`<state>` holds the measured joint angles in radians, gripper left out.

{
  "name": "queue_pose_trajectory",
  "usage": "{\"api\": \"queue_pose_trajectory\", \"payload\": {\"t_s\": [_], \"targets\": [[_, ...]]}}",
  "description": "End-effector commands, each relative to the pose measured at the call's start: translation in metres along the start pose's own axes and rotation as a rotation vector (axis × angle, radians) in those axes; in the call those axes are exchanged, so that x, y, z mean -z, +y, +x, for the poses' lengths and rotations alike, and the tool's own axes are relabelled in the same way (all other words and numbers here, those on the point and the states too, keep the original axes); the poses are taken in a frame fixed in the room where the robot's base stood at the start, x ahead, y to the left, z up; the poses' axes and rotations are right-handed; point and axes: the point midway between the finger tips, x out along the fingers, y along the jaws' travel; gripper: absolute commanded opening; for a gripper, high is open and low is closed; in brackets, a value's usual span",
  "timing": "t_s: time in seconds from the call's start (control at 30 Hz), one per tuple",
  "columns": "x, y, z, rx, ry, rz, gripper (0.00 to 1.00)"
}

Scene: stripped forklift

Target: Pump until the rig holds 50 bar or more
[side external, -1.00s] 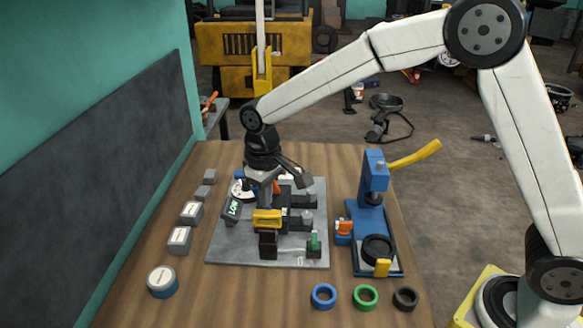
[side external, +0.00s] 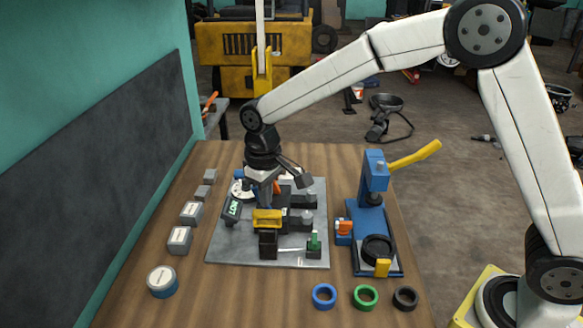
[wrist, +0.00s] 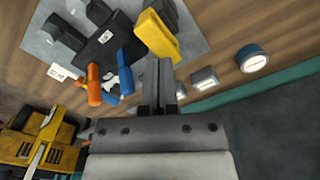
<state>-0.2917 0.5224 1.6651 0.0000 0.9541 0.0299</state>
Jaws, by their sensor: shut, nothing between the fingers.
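I cannot read a pressure on the dial. A yellow grip (side external: 267,217) stands above a black block near the plate's front; it also shows in the wrist view (wrist: 158,37). My gripper (wrist: 158,62) is shut and empty, its fingertips close to the yellow grip. Whether they touch it, I cannot tell. An orange lever (wrist: 93,86) and a blue lever (wrist: 125,72) are left of my fingers.
A blue press (side external: 373,190) with a yellow handle (side external: 414,155) stands right of the plate. Blue (side external: 324,296), green (side external: 365,297) and black rings (side external: 405,298) lie at the front right. Grey boxes (side external: 180,239) and a round tin (side external: 163,280) stand left.

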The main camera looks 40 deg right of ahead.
Motion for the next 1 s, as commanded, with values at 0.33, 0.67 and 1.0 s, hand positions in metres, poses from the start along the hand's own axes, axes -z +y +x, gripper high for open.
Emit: {"api": "queue_pose_trajectory", "payload": {"t_s": [0.33,0.67,1.0], "targets": [[0.0,0.0,0.0,0.0,0.0,0.0,0.0],[0.0,0.0,0.007,0.0,-0.001,0.0,0.0],[0.0,0.0,0.022,0.0,-0.001,0.0,0.0]]}}
